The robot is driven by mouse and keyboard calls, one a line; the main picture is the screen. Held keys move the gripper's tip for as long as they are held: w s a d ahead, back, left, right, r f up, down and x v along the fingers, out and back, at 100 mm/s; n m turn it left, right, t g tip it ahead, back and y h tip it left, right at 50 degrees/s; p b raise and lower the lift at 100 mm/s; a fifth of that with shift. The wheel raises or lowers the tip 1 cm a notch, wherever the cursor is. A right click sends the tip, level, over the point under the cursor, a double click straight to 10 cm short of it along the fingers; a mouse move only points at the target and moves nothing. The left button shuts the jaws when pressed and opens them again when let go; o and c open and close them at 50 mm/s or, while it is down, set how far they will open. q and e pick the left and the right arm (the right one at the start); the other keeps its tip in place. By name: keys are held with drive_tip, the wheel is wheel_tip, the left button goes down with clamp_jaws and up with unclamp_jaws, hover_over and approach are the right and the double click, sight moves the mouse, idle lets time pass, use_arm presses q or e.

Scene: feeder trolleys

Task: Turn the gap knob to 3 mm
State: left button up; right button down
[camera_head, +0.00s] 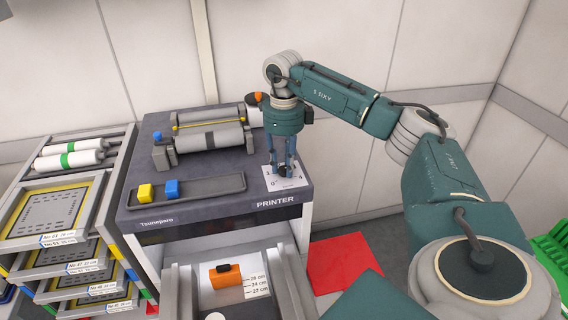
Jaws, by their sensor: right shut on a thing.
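The gap knob (284,170) is a small dark knob on a white dial plate (272,184) with printed numbers, at the right front corner of the printer top (236,201). My right gripper (283,163) points straight down over the plate and is shut on the knob. The fingers hide part of the knob and dial, so I cannot read its setting. A 0 and a 4 show on the near part of the plate. My left gripper is not in view.
A grey tray (215,187) with yellow and blue blocks lies left of the dial. Rollers (205,138) stand behind it. An orange slider (226,276) with a cm scale is below. A rack of frames (50,212) stands at left. A red floor mat (340,262) lies at right.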

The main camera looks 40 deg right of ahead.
sight(283, 168)
drive_tip(key=n, duration=0.4)
drive_tip(key=shift+w+r+n, duration=0.15)
drive_tip(key=shift+r+n, duration=0.05)
drive_tip(key=shift+n, duration=0.2)
idle(0.4)
drive_tip(key=c, duration=1.5)
unclamp_jaws()
drive_tip(key=shift+c, duration=0.2)
drive_tip(key=shift+o, duration=0.7)
drive_tip(key=shift+f, duration=0.1)
wheel_tip(283, 168, up, 12)
